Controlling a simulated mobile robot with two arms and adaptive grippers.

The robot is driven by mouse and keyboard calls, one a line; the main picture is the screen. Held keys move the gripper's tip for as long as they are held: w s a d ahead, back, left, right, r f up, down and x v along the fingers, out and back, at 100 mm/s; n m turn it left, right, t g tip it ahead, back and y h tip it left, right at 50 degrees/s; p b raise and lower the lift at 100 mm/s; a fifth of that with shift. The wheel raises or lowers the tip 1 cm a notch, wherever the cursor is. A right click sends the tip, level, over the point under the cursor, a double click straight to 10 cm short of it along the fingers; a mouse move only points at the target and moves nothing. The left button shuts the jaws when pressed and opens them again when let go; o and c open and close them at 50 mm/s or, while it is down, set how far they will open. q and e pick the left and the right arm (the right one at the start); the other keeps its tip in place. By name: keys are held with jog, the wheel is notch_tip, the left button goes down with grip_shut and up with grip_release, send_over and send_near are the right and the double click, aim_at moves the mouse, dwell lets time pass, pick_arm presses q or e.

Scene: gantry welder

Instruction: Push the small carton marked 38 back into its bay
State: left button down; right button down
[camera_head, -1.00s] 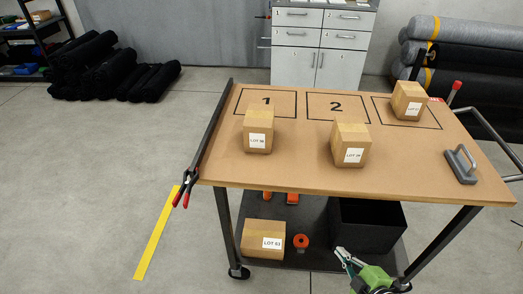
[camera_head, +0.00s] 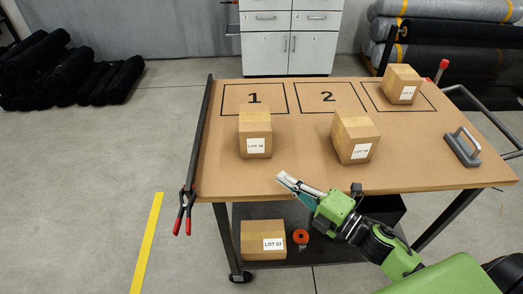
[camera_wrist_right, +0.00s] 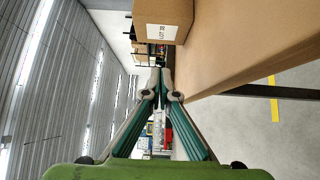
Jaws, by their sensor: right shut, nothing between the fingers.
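Two small cartons stand on the tabletop (camera_head: 215,170), the left one (camera_head: 255,136) in front of outlined bay 1 (camera_head: 254,98) and the right one (camera_head: 355,139) in front of bay 2 (camera_head: 327,97). Both carry white LOT labels, too small to read surely; which is 38 I cannot tell. My right gripper (camera_head: 281,176) is shut and empty by the table's front edge, between the two cartons and nearer me. In the right wrist view its closed fingertips (camera_wrist_right: 161,72) lie below a labelled carton (camera_wrist_right: 162,20), apart from it. My left gripper is not in view.
A third carton (camera_head: 402,85) stands in the right-hand outline. A grey handled block (camera_head: 463,147) lies at the right, and red-handled pliers or a clamp (camera_head: 184,211) hang at the left edge. A carton (camera_head: 262,240) and orange roll (camera_head: 300,237) are on the lower shelf.

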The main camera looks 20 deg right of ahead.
jog(key=p, duration=0.2)
send_near(252, 147)
jog(key=a, duration=0.1)
jog(key=w+a, duration=0.1)
jog(key=a, duration=0.2)
jog(key=shift+w+a+r, duration=0.1)
jog(key=shift+w+r, duration=0.2)
jog(key=shift+w, duration=0.05)
jog(key=shift+w+d+p, duration=0.15)
jog(key=shift+w+d, duration=0.1)
jog(key=shift+w, duration=0.3)
jog(key=shift+w+d+p, duration=0.15)
jog(key=shift+w+d, duration=0.1)
jog(key=shift+w, duration=0.3)
jog(key=shift+w+d+f, duration=0.1)
jog(key=shift+w+f, duration=0.1)
jog(key=shift+w, duration=0.4)
